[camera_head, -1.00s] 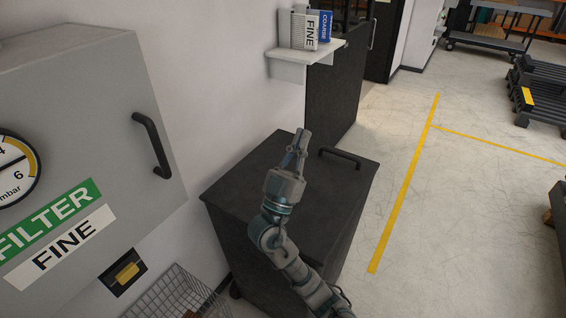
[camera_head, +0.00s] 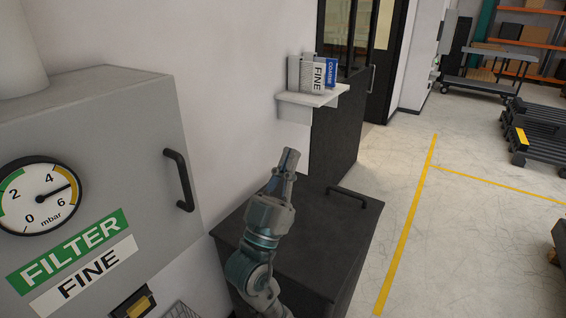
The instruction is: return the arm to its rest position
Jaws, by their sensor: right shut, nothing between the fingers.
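My right gripper (camera_head: 287,163) is shut and empty. It points up and away, in the air in front of the dark cabinet (camera_head: 325,240), with my arm coming in from the bottom of the picture. The gripper hides part of the cabinet top. My left gripper does not show in this view.
A grey filter housing (camera_head: 110,150) with a gauge (camera_head: 40,195) and a black handle (camera_head: 180,180) stands at the left. A white wall shelf (camera_head: 310,99) holds a FINE box (camera_head: 318,76) and a COARSE box (camera_head: 332,68). Open floor (camera_head: 460,240) lies at the right.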

